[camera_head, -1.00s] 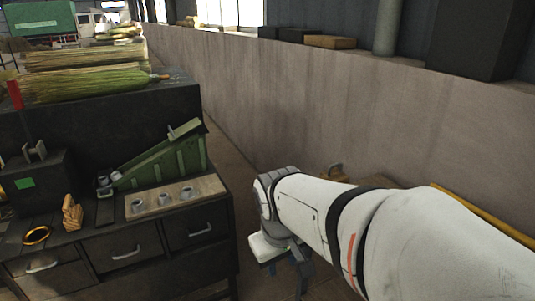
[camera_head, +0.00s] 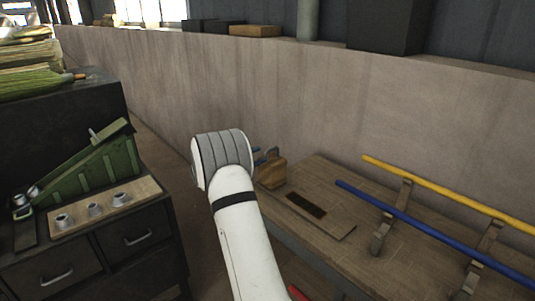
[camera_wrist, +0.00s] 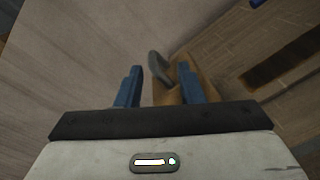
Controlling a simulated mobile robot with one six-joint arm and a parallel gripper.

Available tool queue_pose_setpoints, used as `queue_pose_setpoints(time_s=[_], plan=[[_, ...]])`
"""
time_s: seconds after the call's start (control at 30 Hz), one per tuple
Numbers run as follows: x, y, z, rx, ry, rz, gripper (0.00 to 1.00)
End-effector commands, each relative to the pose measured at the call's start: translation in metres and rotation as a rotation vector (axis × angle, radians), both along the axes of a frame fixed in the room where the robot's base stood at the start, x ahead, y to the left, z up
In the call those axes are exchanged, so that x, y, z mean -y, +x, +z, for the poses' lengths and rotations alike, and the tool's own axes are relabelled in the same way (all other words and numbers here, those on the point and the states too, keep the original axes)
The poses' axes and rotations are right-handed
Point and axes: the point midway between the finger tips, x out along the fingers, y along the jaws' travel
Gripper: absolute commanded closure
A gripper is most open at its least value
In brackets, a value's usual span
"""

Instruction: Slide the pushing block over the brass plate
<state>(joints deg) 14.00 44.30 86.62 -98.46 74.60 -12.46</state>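The pushing block (camera_head: 271,174) is a tan wooden block with a grey handle, standing at the left end of the wooden workbench. In the wrist view, the block (camera_wrist: 168,93) and its curved grey handle (camera_wrist: 159,68) show between and beyond my blue fingers, closer to the right one. My gripper (camera_head: 263,156) is open, near the block's top; I cannot tell whether it touches. A dark brown rectangular plate (camera_head: 306,205), perhaps the brass plate, lies on a board (camera_head: 332,225) to the right of the block. It also shows in the wrist view (camera_wrist: 285,62).
A yellow pole (camera_head: 440,190) and a blue pole (camera_head: 410,220) rest on wooden supports on the workbench (camera_head: 345,178). A concrete wall (camera_head: 290,100) stands behind. At left, a dark cabinet (camera_head: 125,262) carries a green sloped device (camera_head: 95,170) and several metal rings.

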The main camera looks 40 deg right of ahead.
Motion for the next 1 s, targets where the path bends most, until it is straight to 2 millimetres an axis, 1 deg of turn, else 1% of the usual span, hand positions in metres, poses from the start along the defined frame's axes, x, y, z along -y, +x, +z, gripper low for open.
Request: queue_pose_setpoints(time_s=[0.03, 0.1, 0.27, 0.5, 0.63, 0.8, 1.0], plan=[[0.004, 0.007, -0.006, -0.016, -0.027, 0.010, 0.66], [0.008, 0.013, -0.009, -0.028, -0.053, 0.022, 0.66], [0.021, 0.017, -0.009, -0.035, -0.072, 0.028, 0.66], [0.061, 0.019, -0.009, -0.035, -0.071, 0.026, 0.66], [0.077, 0.020, -0.008, -0.034, -0.071, 0.027, 0.66], [0.087, 0.021, -0.009, -0.036, -0.070, 0.028, 0.66], [0.088, 0.021, -0.009, -0.036, -0.070, 0.028, 0.66]])
